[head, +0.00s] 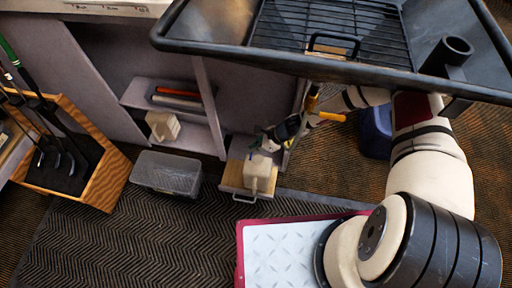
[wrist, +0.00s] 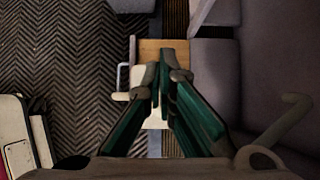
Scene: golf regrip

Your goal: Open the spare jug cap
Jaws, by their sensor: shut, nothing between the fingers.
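A white jug (head: 259,168) stands on a pulled-out wooden drawer (head: 232,176) low at the cabinet. Part of the jug (wrist: 137,78) shows in the wrist view, on the wooden surface (wrist: 150,48), mostly covered by my fingers. A second white jug (head: 163,125) sits on the cabinet's lower shelf; no label tells which is the spare. My gripper (head: 266,139) points down just above the drawer jug. In the wrist view its green fingers (wrist: 160,92) are together and empty, over the jug. The jug's cap is hidden or too small to make out; I cannot tell whether the fingers touch it.
A clear bin (head: 167,172) stands left of the drawer on the patterned mat (head: 130,235). A wooden rack (head: 108,170) with golf clubs is at far left. A dark tray with a wire grille (head: 335,35) overhangs the top. A blue container (head: 376,135) stands right.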

